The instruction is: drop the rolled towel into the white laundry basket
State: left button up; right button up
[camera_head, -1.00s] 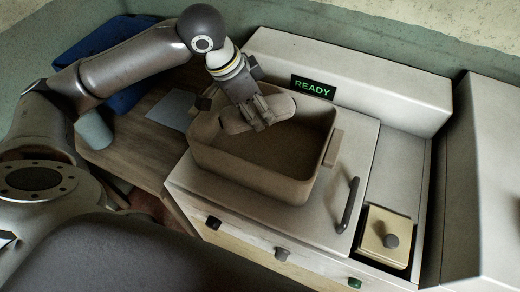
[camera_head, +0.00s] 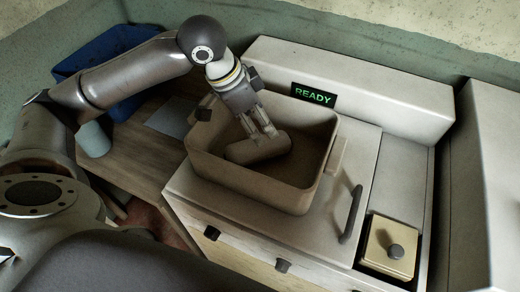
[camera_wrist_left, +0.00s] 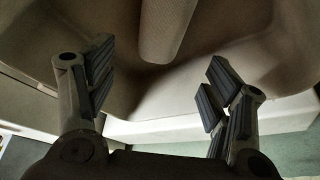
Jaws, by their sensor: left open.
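The basket (camera_head: 230,176) is an open, rectangular tub that looks tan-brown here rather than white. It stands on the pale machine top and has a handle at each end. The rolled towel (camera_head: 258,149), a beige roll, lies inside it. My left gripper (camera_head: 260,130) reaches down into the basket just above the towel. In the left wrist view the gripper (camera_wrist_left: 158,80) is open with nothing between its fingers. There the towel (camera_wrist_left: 166,25) is beyond the fingertips, apart from them, with the basket wall (camera_wrist_left: 275,65) around it. My right gripper is not in view.
The pale machine has a raised back with a green READY display (camera_head: 313,95). A dark bar handle (camera_head: 351,214) and a cream box with a knob (camera_head: 388,246) are at right. A blue bin (camera_head: 105,50), a pale cup (camera_head: 93,139) and a grey sheet (camera_head: 171,115) are at left.

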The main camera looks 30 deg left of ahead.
pick_arm(q)
jog(key=v, duration=1.2)
